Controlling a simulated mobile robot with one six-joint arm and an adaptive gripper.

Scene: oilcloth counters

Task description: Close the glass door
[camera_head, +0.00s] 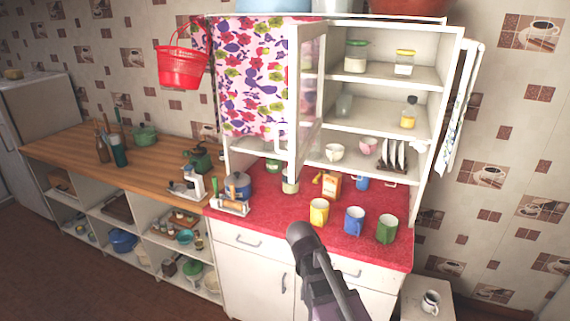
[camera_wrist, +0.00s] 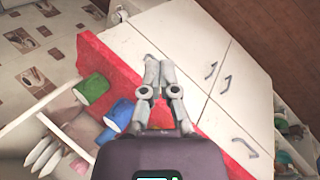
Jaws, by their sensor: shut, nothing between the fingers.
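The glass door (camera_head: 312,85) is a white-framed panel with a glass pane on the upper cabinet (camera_head: 383,82). It stands open at the left of the cabinet opening, swung out toward me and seen at a steep angle, so the shelves show uncovered. I cannot make the door out in the wrist view. My gripper (camera_wrist: 158,65) is shut and empty in the wrist view, above the front edge of the red counter and the white lower cabinet fronts. It is apart from the door. In the head view only part of my arm shows, below the door.
Yellow (camera_head: 319,212), blue (camera_head: 354,220) and green (camera_head: 387,229) mugs stand near the front of the red counter (camera_head: 285,238). A floral curtain (camera_head: 250,75) hangs left of the door. A towel (camera_head: 460,110) hangs at the right side.

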